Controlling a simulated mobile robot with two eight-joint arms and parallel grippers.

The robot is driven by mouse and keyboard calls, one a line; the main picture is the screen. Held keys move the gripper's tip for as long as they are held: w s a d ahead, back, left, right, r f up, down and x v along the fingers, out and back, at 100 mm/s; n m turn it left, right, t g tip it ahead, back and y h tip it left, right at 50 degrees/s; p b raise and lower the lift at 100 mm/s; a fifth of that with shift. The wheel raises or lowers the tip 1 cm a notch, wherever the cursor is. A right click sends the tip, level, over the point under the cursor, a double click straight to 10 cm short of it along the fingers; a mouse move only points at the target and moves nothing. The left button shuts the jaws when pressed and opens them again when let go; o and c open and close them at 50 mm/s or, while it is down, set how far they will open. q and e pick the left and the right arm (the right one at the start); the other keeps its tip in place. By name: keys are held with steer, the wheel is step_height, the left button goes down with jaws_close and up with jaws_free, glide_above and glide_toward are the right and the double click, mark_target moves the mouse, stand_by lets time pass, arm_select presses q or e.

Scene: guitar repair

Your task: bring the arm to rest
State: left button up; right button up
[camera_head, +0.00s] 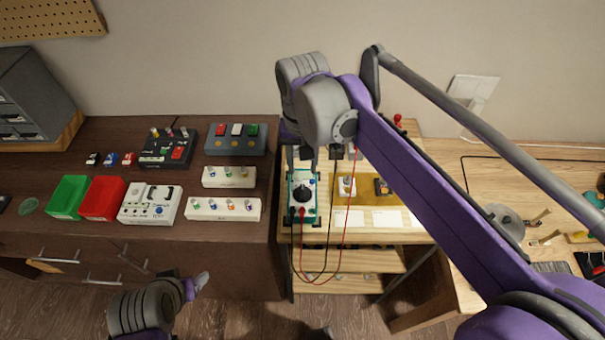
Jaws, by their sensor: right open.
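My right arm, purple and grey, reaches in from the lower right. Its gripper (302,165) points down over a teal-edged meter (311,207) with a dark dial. The two fingers are apart with nothing seen between them. The fingertips are near the meter's far end; I cannot tell whether they touch it. Red and black leads hang from the meter over the front edge of the table. My left arm shows only in part at the bottom left. Its gripper (200,282) is in front of the dark cabinet, and its jaws are not clear.
The dark cabinet top (230,275) holds a green bin (68,196), a red bin (102,198) and several pedals, including a long white one (222,208). A wooden bench (535,175) stands at right. Yellow-brown boards (365,189) lie right of the meter.

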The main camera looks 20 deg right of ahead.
steer(key=shift+r, duration=0.8)
steer(key=shift+s, duration=0.1)
steer(key=s+d+f+n+t, duration=0.1)
steer(key=s+d+f, duration=0.1)
steer(key=s+f, duration=0.2)
steer(key=s+d+f+n+t, duration=0.1)
steer(key=s+d+f+t, duration=0.1)
steer(key=s+f, duration=0.2)
steer(key=s+d+f+n+t, duration=0.1)
steer(key=s+d+f+t, duration=0.1)
steer(key=s+f, duration=0.2)
steer(key=shift+s+f+p, duration=0.25)
steer(key=shift+s+p, duration=0.15)
steer(key=shift+s, duration=0.8)
